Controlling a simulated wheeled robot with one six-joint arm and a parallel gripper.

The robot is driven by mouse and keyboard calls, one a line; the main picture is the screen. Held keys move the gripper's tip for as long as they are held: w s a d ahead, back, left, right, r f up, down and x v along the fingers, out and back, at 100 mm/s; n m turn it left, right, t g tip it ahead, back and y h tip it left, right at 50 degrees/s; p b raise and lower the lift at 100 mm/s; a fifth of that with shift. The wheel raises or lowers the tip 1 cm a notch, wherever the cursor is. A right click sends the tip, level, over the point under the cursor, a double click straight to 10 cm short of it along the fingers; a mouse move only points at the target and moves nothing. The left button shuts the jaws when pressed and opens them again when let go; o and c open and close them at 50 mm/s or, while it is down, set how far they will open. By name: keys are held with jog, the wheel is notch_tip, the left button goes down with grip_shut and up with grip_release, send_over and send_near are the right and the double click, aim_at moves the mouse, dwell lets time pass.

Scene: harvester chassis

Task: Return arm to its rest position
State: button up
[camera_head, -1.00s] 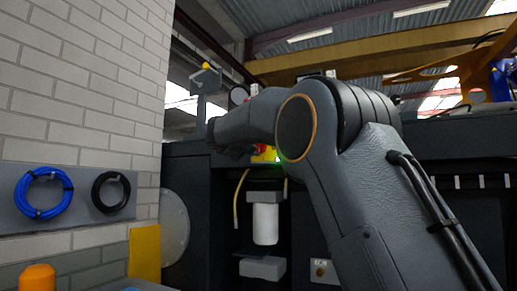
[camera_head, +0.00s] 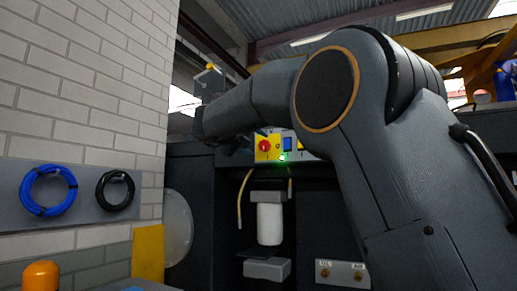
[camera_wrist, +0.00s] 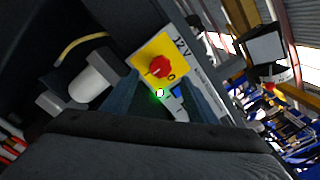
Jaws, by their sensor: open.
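My arm (camera_head: 390,170) fills the right half of the head view. Its elbow is raised and its forearm reaches left, in front of the dark chassis (camera_head: 215,210). My gripper is at the far end of the forearm, mostly hidden there. In the wrist view, the fingers of my gripper (camera_wrist: 162,105) are apart with nothing held between them. Beyond them is a red rotary switch (camera_wrist: 160,67) on a yellow plate, apart from the fingers. The switch also shows in the head view (camera_head: 265,146), below the forearm. A green light (camera_wrist: 159,93) glows beside the plate.
A white cylinder (camera_head: 269,224) hangs in the chassis recess beside a yellow hose (camera_head: 240,200). A brick wall (camera_head: 85,110) with blue (camera_head: 47,190) and black (camera_head: 115,190) cable coils stands at left. An orange-topped post (camera_head: 41,275) is at lower left.

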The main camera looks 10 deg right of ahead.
jog(key=shift+s+a, duration=0.25)
jog(key=shift+s, duration=0.1)
dwell(0.3)
jog(key=w+a+f+n+t+y, duration=0.1)
jog(key=w+f+n+t+y, duration=0.15)
jog(key=f+n, duration=0.45)
jog(key=w+a+f+n+t+y, duration=0.1)
jog(key=a+f+n+y, duration=0.1)
jog(key=f+n+y, duration=0.35)
jog(key=s+a+f+n+g+y, duration=0.15)
jog(key=s+f+n+g, duration=0.35)
jog(key=f, duration=0.6)
jog(key=s+f+n+y, duration=0.2)
jog(key=f+n, duration=0.5)
jog(key=f, duration=0.4)
jog(key=s+d+f+n+g, duration=0.3)
jog(key=s+f+n+g, duration=0.25)
jog(key=s+f, duration=1.1)
jog(key=s+d+f+n+g, duration=0.1)
jog(key=s+d+f+g, duration=0.1)
jog(key=s+f, duration=0.2)
jog(key=s+d+f+n+g, duration=0.2)
jog(key=s+f+g, duration=0.1)
jog(key=s, duration=0.7)
jog(key=s+d+f+n+g, duration=0.1)
jog(key=s+d+f+g, duration=0.1)
jog(key=s+f, duration=0.3)
jog(key=s+h, duration=0.1)
jog(key=s, duration=0.2)
jog(key=shift+f+g, duration=0.3)
